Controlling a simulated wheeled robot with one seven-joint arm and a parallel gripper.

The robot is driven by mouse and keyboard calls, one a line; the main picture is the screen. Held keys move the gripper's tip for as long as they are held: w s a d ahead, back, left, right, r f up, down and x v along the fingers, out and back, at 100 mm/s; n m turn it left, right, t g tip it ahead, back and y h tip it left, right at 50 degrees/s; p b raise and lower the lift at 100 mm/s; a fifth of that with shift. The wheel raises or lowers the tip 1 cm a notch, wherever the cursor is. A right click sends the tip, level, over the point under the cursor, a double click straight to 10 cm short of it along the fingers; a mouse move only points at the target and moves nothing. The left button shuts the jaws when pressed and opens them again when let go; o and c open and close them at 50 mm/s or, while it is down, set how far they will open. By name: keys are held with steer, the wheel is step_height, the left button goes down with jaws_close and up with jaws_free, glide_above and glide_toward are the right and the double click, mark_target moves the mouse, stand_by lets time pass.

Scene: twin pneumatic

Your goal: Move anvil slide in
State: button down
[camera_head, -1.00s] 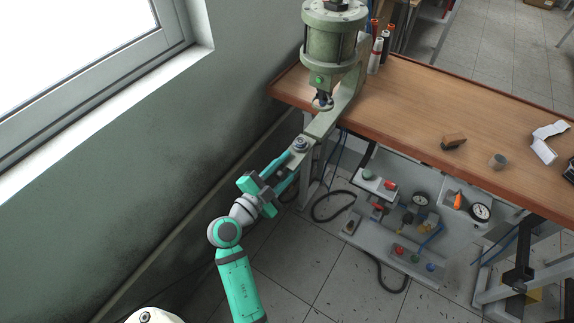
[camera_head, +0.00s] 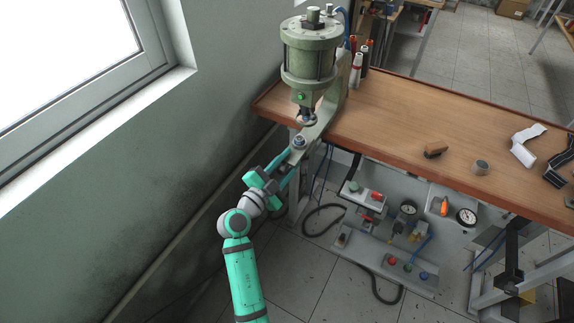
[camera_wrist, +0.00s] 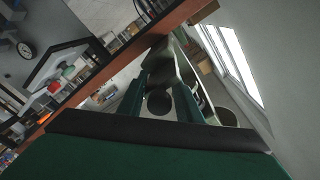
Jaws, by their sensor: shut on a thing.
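The green press (camera_head: 311,50) stands at the left end of the wooden bench, its ram (camera_head: 306,115) pointing down. The anvil slide (camera_head: 312,131) is a pale bar that runs out from under the press past the bench edge, with a round anvil (camera_head: 299,141) on its outer end. My gripper (camera_head: 290,156) reaches up from below left and is shut on the slide's outer end. In the wrist view, my gripper's dark green fingers (camera_wrist: 160,95) flank a dark round part of the slide (camera_wrist: 158,102). The exact contact is hidden.
The green wall (camera_head: 170,150) with a window is close on the left. Below the bench (camera_head: 410,110) is a panel (camera_head: 385,235) with gauges, buttons and hoses. Small blocks and bottles stand on the bench.

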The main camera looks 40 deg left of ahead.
steer(key=c, duration=1.5)
jaws_free()
steer(key=shift+f, duration=0.1)
steer(key=shift+c, duration=0.2)
steer(key=s, duration=1.1)
steer(key=shift+d, duration=0.2)
